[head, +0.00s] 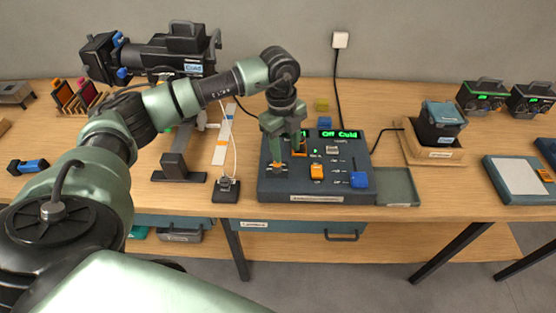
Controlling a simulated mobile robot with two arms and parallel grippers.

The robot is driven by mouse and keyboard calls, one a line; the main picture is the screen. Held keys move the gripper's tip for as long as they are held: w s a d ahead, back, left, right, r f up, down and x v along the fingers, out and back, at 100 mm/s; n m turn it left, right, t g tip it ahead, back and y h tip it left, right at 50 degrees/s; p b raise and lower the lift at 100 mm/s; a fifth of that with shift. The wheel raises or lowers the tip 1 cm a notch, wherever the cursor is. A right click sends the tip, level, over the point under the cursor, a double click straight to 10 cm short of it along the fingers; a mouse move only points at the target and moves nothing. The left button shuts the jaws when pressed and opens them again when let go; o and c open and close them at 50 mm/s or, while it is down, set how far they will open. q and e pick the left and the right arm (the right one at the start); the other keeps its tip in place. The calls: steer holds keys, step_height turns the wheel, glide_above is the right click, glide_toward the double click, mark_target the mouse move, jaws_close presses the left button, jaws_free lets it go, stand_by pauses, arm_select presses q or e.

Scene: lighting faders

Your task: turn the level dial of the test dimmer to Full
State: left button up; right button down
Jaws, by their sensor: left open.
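A dark control console (330,196) stands on the wooden bench, with a lit green readout (338,134) that seems to read "Off Cold". An orange slider cap (317,172), a grey cap (332,150) and a blue cap (358,180) show on its top. I cannot tell for sure which device is the test dimmer, and I cannot make out its level dial. My left gripper (287,155) is open, pointing down over the console's left part, hiding some of it. I cannot tell whether its fingers touch anything. My right gripper is out of view.
A stage lamp (170,58) stands at the back left. A green tray (397,188) adjoins the console's right side. A wooden crate (437,155) holds a dark box further right. A small black unit (226,190) lies left of the console.

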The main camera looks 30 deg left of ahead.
mark_target(277, 166)
arm_select(q)
steer(key=shift+a+r+n+y, duration=0.15)
steer(key=shift+a+y, duration=0.05)
steer(key=shift+a, duration=0.4)
steer(key=shift+a+r+n+y, duration=0.15)
steer(key=shift+a+y, duration=0.05)
steer(key=shift+a, duration=0.35)
steer(key=shift+s+a+f, duration=0.1)
steer(key=shift+s+a, duration=0.05)
steer(key=shift+a, duration=0.15)
step_height(277, 166, down, 6)
steer(key=shift+d+f+p, duration=0.1)
steer(key=shift+d+p, duration=0.05)
steer(key=shift+p, duration=1.1)
steer(key=shift+f, duration=0.6)
jaws_close()
